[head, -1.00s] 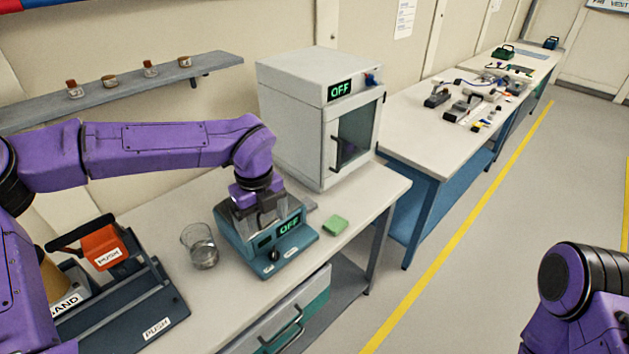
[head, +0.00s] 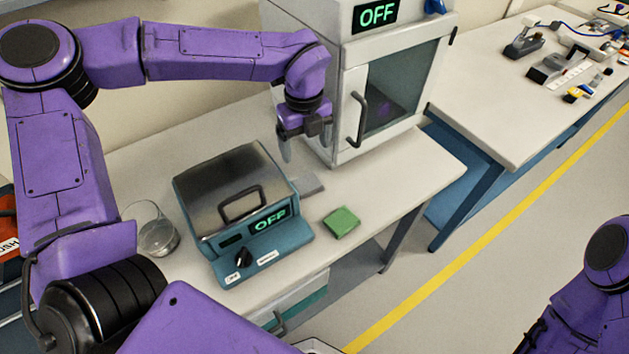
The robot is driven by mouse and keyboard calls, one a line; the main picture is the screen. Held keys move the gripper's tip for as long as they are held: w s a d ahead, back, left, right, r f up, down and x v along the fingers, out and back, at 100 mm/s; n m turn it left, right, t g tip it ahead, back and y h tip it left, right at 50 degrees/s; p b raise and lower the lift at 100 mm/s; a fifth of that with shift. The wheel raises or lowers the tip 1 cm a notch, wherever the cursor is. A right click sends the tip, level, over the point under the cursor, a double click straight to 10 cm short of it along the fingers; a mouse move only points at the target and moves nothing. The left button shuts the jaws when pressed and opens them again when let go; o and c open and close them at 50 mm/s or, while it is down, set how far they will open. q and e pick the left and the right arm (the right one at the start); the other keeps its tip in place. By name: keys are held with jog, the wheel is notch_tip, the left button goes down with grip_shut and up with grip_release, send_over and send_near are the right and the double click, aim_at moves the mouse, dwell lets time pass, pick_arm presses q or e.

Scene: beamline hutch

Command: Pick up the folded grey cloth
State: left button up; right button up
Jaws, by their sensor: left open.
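A flat grey piece, which looks like the folded grey cloth (head: 309,186), lies on the bench between the teal heating device and the white cabinet. Its left part is hidden behind the device. My left gripper (head: 306,150) is open and empty, pointing down above and just behind the cloth, in front of the cabinet. It appears apart from the cloth. Of my right arm only a purple part shows at the lower right; its gripper is out of view.
The teal device (head: 283,244) with a metal lid reads OFF. A green sponge (head: 341,222) lies at its right, a glass beaker (head: 157,238) at its left. The white cabinet (head: 347,105), also reading OFF, stands behind. The floor right of the bench is clear.

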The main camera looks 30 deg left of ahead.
aim_at(304, 178)
pick_arm(q)
jog(key=f+p, duration=0.1)
jog(key=f, duration=0.4)
jog(key=f+p, duration=0.2)
jog(key=f, duration=0.3)
jog(key=shift+s+a, duration=0.15)
jog(key=shift+s, duration=0.05)
jog(key=shift+f, duration=0.25)
jog(key=c, duration=0.9)
notch_tip(304, 178, up, 18)
jog(key=shift+r+b, duration=0.1)
jog(key=shift+b, duration=1.15)
